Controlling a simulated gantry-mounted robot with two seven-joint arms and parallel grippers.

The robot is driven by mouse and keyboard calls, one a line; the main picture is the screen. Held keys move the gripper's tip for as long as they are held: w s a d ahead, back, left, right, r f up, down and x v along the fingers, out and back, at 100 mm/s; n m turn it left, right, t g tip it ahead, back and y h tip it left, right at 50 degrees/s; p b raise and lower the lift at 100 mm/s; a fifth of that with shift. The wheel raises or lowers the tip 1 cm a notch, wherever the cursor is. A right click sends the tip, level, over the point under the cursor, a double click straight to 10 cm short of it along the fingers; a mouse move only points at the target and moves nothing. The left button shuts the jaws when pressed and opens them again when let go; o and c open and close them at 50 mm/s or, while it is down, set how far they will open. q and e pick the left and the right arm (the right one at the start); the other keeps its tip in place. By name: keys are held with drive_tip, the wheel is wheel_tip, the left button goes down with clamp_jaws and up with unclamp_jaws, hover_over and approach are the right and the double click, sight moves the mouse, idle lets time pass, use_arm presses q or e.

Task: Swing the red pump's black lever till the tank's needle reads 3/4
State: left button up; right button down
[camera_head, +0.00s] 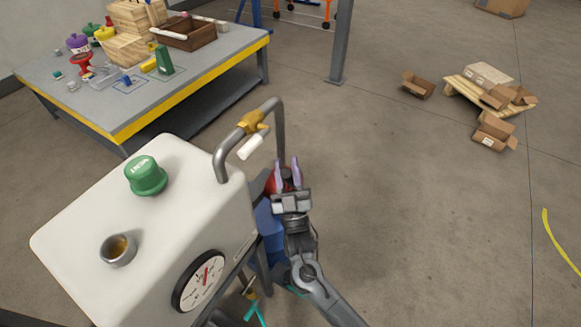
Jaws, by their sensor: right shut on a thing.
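The white tank (90,225) fills the lower left. Its round gauge (200,281) faces front, with a red needle pointing roughly upward; the scale marks are too small to read. The red pump (271,183) shows only in part, beside the tank's right side and behind my gripper. My right gripper (288,172) is at the pump, its two purple fingers shut on a dark part between them, which appears to be the black lever. Most of the lever is hidden by the gripper. My left gripper is not in view.
A green cap (145,175) and an open filler neck (118,250) top the tank. A cluttered workbench (215,67) stands behind.

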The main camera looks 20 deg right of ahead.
drive_tip(key=c, duration=0.9)
unclamp_jaws()
drive_tip(key=shift+o, duration=0.2)
drive_tip(key=shift+s+f, duration=0.1)
drive_tip(key=d+p+v, duration=0.1)
drive_tip(key=v, duration=0.9)
drive_tip(key=shift+s+a+f+p, duration=0.2)
drive_tip(key=shift+s+a+p, duration=0.1)
drive_tip(key=shift+a, duration=0.2)
drive_tip(key=shift+w, duration=0.1)
